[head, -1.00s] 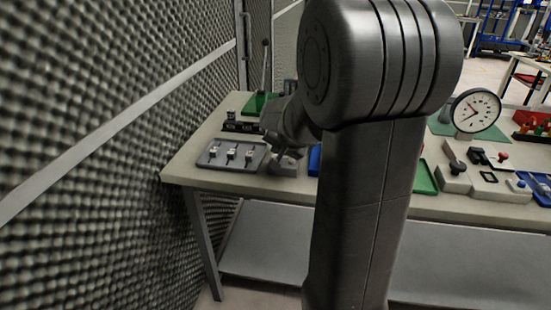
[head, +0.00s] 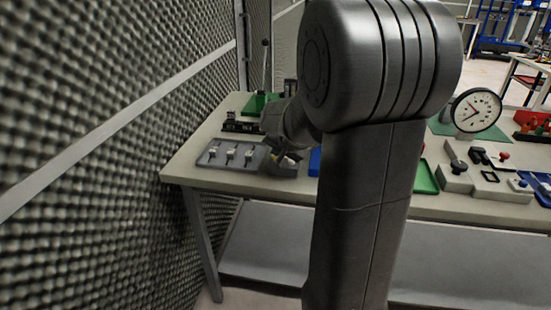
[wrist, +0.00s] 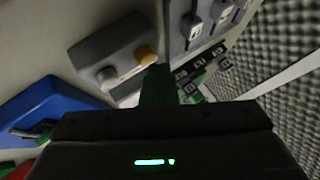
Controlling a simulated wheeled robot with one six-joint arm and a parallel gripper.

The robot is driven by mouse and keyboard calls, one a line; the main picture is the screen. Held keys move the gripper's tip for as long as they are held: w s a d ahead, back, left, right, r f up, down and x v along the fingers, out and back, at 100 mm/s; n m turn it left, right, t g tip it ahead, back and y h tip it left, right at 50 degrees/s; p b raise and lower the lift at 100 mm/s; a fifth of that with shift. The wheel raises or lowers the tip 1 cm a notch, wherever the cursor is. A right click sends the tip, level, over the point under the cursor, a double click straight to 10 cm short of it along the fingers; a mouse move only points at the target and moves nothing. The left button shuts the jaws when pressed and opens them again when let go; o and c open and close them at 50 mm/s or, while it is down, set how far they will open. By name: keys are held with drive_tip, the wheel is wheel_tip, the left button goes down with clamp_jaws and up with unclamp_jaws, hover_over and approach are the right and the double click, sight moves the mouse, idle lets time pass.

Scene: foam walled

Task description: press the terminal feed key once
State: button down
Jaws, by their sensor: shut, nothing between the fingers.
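In the head view the box (head: 279,170) sits near the table's front edge, partly covered by my gripper (head: 272,150). In the wrist view my gripper (wrist: 158,75) is shut and empty, its fingertips just beside the yellow button. I cannot tell whether they touch it. I see no readable label naming the feed key. A row of black blocks with pale marks (wrist: 197,72) lies beyond the fingers.
A grey panel with several switches (head: 232,154) stands left of the box. A blue tray (wrist: 45,115) lies on its other side. The foam wall (head: 100,150) closes off the left. My arm hides the table's middle in the head view.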

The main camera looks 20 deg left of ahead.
drive_tip(key=shift+f+b, duration=0.45)
drive_tip(key=shift+f, duration=0.1)
drive_tip(key=shift+r, duration=0.1)
idle(0.5)
drive_tip(key=shift+r+p, duration=0.8)
drive_tip(key=shift+r, duration=0.1)
drive_tip(key=shift+r+p, duration=2.05)
drive_tip(key=shift+r, duration=0.45)
